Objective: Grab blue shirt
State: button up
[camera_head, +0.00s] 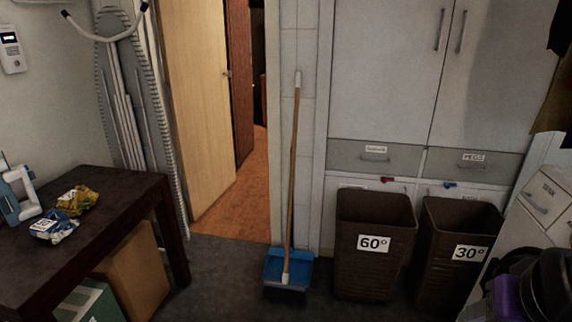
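I cannot make out a blue shirt in the head view. A small blue-and-white item (55,226), perhaps a packet, lies on the dark table at the left, but it does not look like a shirt. My gripper cannot be made out in this view. Two dark brown laundry baskets stand at the right: one labelled 60° (372,270) and one labelled 30° (466,280). Their insides look dark, and I cannot tell what they hold.
The dark table (120,190) has a yellow packet (78,200) on it and boxes below. A broom (293,180) leans by a blue dustpan (288,268). Pale cabinets (390,75) stand behind the baskets. Dark rounded objects (550,285) crowd the lower right. A door (200,100) stands open.

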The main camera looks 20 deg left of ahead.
aim_at(58, 225)
jog(key=u, duration=2.55)
jog(key=i+l+u, duration=0.25)
jog(key=i+l, duration=0.15)
jog(key=l, duration=0.2)
jog(key=i+l, duration=0.15)
jog(key=l, duration=0.2)
jog(key=i+l, duration=0.35)
jog(key=i, duration=0.15)
jog(key=i+l, duration=0.15)
jog(key=i, duration=0.2)
